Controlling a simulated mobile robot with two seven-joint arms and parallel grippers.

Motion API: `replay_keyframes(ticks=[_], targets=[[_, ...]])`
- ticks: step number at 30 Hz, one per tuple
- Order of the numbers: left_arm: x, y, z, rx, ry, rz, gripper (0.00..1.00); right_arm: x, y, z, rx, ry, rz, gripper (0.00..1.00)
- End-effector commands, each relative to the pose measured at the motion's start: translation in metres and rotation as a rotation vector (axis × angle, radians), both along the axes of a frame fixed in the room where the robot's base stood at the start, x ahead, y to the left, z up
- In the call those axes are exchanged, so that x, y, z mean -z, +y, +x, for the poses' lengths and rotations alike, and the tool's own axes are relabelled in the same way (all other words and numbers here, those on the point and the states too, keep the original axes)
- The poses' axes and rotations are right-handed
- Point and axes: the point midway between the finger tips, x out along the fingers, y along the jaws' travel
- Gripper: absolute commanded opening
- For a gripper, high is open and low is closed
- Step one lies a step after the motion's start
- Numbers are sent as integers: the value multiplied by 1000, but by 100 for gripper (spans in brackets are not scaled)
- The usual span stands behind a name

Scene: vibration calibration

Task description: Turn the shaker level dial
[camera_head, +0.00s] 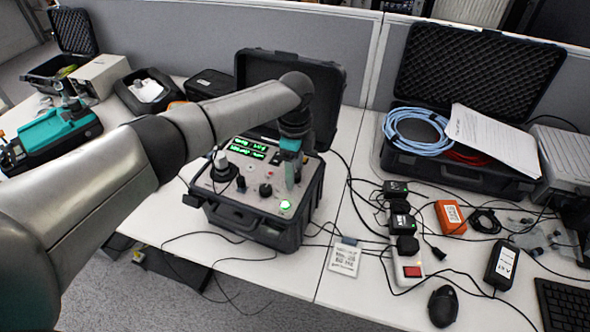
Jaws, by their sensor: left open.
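The shaker unit is a black open case (268,230) with a grey control panel on the white table. Its panel has a green text display (249,146), a lit green button (285,205) and black knobs. One black knob (265,190) sits near the panel's front middle, and a smaller one (241,184) is to its left. I cannot read which is the level dial. My left gripper (291,182) points down over the panel's right part, just right of the front knob; it is open, and its fingers look close together from here. My right gripper is not in view.
A white-topped sensor (221,165) stands on the panel's left. Cables run over the table right of the case, near a power strip (408,268), a printed card (345,257) and a mouse (443,306). An open case (455,175) holds coiled blue cable behind.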

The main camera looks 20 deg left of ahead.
Motion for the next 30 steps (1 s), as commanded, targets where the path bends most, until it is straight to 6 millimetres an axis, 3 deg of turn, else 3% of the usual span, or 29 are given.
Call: replay_keyframes(ticks=[6,24,30], targets=[[0,0,0,1,0,-1,67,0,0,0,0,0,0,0],[0,0,0,0,0,-1,0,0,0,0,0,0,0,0],[0,0,0,0,1,-1,0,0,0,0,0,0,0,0]])
